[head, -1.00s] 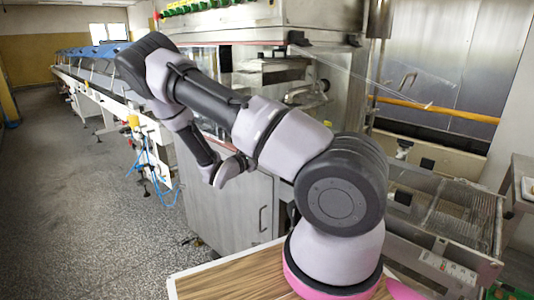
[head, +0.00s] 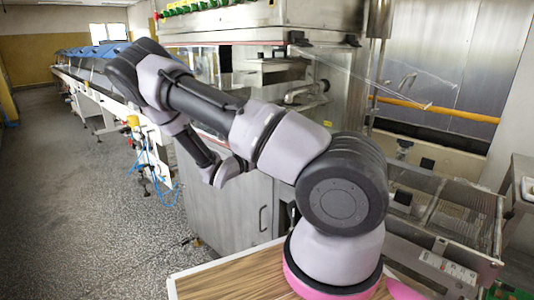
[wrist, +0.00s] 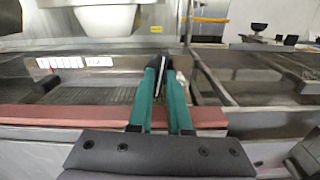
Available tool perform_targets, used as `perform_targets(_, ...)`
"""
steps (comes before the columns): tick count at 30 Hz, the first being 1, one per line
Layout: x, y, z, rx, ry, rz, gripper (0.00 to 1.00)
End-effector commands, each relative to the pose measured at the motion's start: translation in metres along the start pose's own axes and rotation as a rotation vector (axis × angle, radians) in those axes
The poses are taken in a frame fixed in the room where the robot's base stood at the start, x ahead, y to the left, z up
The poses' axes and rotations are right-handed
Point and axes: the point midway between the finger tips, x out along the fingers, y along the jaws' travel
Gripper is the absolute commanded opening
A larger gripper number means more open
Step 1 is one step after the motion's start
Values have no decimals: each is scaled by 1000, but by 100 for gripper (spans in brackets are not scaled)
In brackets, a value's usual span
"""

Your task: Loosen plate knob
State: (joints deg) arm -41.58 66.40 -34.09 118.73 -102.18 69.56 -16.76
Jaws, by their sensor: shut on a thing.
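My gripper (wrist: 165,68) shows in the wrist view as two green fingers reaching forward over a reddish-brown bar. Its fingers are shut on a small dark thing at their tips, which I take to be the plate knob; the fingers cover most of it, so I cannot tell its shape or how tight it sits. A second black knob (wrist: 46,85) sticks out at the left, apart from the gripper. In the head view my arm hides the fingers and whatever they hold.
The reddish-brown bar (wrist: 60,115) runs across the machine's front below the fingers. A wire mesh belt (wrist: 110,95) lies behind it. In the head view a steel cabinet (head: 232,208) stands behind my arm, and a long conveyor (head: 100,100) runs off to the far left.

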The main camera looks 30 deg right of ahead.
Motion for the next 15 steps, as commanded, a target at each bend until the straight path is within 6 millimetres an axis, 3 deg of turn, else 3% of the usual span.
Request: perform_targets(15, -1, 0, -1, -100, 1, 1, 0)
